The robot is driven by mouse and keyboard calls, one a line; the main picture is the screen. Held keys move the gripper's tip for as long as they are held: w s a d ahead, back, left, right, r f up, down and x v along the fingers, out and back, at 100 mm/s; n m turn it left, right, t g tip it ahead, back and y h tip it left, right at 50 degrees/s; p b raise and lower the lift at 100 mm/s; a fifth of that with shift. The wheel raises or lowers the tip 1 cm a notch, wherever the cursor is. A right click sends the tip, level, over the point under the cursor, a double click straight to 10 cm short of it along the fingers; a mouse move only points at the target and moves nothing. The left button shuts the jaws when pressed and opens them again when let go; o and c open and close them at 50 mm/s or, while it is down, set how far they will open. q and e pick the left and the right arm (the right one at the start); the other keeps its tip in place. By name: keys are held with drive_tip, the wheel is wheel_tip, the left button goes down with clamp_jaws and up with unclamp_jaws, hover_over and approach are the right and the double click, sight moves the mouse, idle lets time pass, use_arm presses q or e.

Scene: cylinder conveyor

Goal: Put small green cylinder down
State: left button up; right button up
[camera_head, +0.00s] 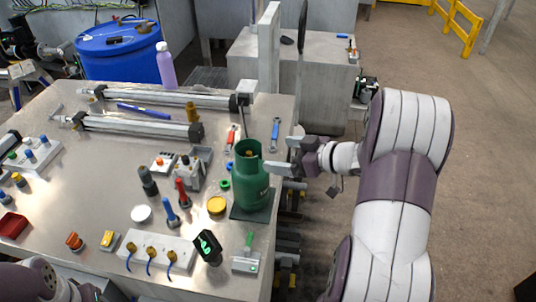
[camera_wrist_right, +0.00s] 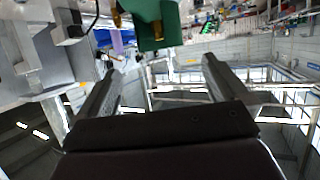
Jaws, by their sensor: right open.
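The small green cylinder (camera_head: 250,184) stands upright on a dark square pad (camera_head: 238,213) near the right edge of the metal table. My right gripper (camera_head: 284,156) is just right of the cylinder's upper part, its fingers pointing toward it. In the right wrist view the two fingers (camera_wrist_right: 160,80) are spread wide with nothing between them. The green cylinder (camera_wrist_right: 157,30) shows beyond the fingertips there, apart from them, with its top out of frame. Only part of my left arm shows at the lower left; its gripper is not visible.
The table (camera_head: 100,185) holds a yellow round cap (camera_head: 216,205), a black handheld device (camera_head: 208,247), a white socket strip (camera_head: 157,250) and red and blue tools left of the cylinder. Horizontal metal cylinders (camera_head: 135,125) lie at the back. Open floor (camera_head: 480,150) is on the right.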

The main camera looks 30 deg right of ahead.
drive_tip(key=s+a+f+m+g+h, duration=0.3)
drive_tip(key=s+a+f+g, duration=0.15)
drive_tip(key=s+a, duration=0.3)
drive_tip(key=s+a+f+m+g+h, duration=0.35)
drive_tip(key=s+a+g, duration=0.25)
drive_tip(key=s, duration=0.2)
wheel_tip(320, 180, up, 8)
drive_tip(key=p, duration=0.7)
drive_tip(key=shift+d+r+n+p, duration=0.2)
drive_tip(key=shift+r+n+p, duration=0.05)
drive_tip(key=shift+n+p, duration=0.1)
